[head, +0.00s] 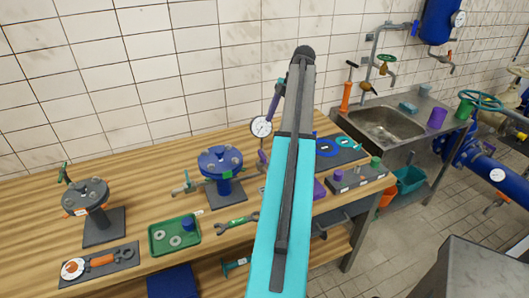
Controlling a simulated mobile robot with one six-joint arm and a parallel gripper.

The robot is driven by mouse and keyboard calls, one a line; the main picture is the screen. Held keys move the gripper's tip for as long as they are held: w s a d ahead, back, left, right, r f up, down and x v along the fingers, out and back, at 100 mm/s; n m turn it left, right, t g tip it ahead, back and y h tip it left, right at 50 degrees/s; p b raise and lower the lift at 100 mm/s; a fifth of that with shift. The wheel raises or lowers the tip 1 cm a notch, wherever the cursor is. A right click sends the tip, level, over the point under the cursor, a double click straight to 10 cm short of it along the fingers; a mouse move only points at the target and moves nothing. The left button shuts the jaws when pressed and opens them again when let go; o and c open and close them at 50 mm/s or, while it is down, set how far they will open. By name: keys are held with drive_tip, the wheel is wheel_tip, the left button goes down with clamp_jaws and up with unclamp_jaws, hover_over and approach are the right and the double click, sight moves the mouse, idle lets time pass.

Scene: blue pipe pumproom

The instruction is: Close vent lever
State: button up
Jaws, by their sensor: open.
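I cannot tell for sure which part is the vent lever. A round pressure gauge (261,127) stands at the back of the wooden bench, just left of my arm, with slim dark and purple parts beside it that are partly hidden by the arm. A blue flanged fitting (221,162) stands on a dark base on the bench, with a small valve (185,184) at its left side. A dark grey flanged fitting (86,192) with a green handle stands farther left. My arm rises through the middle of the picture; my gripper does not show.
The wooden bench (140,195) carries a green tray (174,233) with rings, a green wrench (238,221) and a dark mat (98,266) with an orange tool. A sink (392,122) is at the right. Blue piping (490,170) is at the far right, with tiled floor (395,245) before it.

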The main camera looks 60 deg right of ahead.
sight(262, 157)
drive_tip(key=shift+p+x, duration=1.05)
drive_tip(key=shift+x, duration=5.65)
drive_tip(key=shift+s+d+f, duration=0.1)
drive_tip(key=c, duration=1)
